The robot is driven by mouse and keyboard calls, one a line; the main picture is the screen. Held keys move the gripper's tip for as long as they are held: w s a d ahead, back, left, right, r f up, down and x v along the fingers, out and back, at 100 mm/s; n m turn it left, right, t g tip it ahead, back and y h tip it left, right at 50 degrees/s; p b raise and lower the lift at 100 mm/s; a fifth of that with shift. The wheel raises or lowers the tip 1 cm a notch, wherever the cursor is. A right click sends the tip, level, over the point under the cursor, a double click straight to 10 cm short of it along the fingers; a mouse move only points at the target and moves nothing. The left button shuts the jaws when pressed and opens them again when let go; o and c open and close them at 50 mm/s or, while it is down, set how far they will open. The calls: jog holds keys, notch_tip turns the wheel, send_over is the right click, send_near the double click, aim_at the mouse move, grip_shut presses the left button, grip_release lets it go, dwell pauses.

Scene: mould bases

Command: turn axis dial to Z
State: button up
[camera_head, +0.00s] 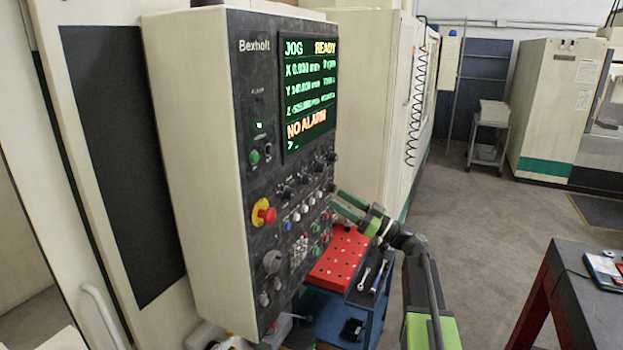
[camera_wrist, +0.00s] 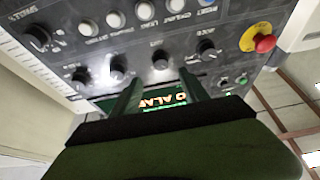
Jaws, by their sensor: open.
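The control panel (camera_head: 268,215) carries a row of black dials, seen side-on in the head view and upside down in the wrist view. One dial (camera_wrist: 160,60) with a pale mark lies just beyond and between my fingertips; I cannot tell for sure that it is the axis dial, as its label is too small to read. Neighbouring dials (camera_wrist: 206,48) and (camera_wrist: 118,65) sit either side of it. My gripper (camera_head: 336,200) is beside the panel's right edge; in the wrist view its two green fingers (camera_wrist: 160,80) are apart, with nothing seen held.
The red emergency stop (camera_head: 266,214) is on the panel's left; it shows at right in the wrist view (camera_wrist: 264,43). Round push-buttons (camera_wrist: 116,19) adjoin the dials. The screen (camera_head: 308,90) reads JOG, READY, NO ALARM. A red-topped cart (camera_head: 340,250) stands below my arm.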

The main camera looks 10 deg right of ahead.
aim_at(311, 182)
jog(key=p+x, duration=0.3)
jog(key=x, duration=0.6)
jog(key=shift+w+a+r, duration=0.2)
jog(key=shift+a, duration=0.05)
grip_shut()
